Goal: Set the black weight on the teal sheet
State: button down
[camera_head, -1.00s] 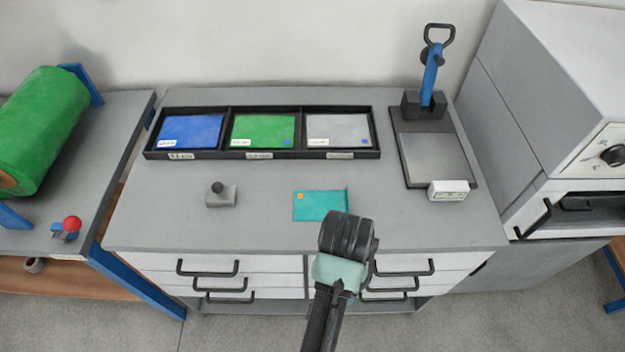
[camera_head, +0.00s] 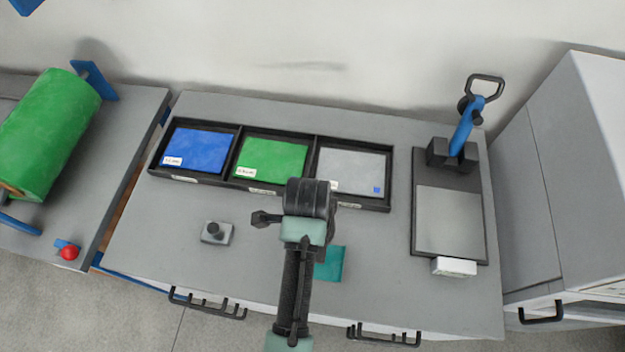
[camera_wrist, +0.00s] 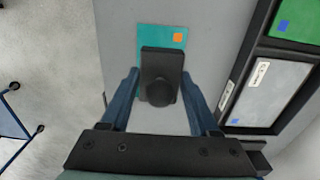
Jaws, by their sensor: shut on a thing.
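The black weight (camera_wrist: 161,72), a dark block with a round knob, is between the fingers of my gripper (camera_wrist: 160,76) in the wrist view. My gripper is shut on it. The teal sheet (camera_wrist: 150,33) with an orange square lies on the bench beyond the weight, and the weight covers part of it in that view. I cannot tell how high the weight is above the bench. In the head view the teal sheet (camera_head: 331,265) shows right of my arm, which hides its left part. My fingers and the held weight are not clearly visible there.
A grey weight with a dark knob (camera_head: 216,233) stands on the bench left of my arm. A black tray (camera_head: 233,187) with blue, green and grey sheets lies behind. A sealer with a blue lever (camera_head: 465,130) stands at right. The bench front left is clear.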

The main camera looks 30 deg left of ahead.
jog(key=shift+f, duration=3.45)
jog(key=shift+f, duration=0.1)
jog(key=shift+c, duration=0.6)
grip_release()
jog(key=shift+f, duration=0.1)
notch_tip(320, 180, up, 12)
jog(key=shift+r, duration=0.2)
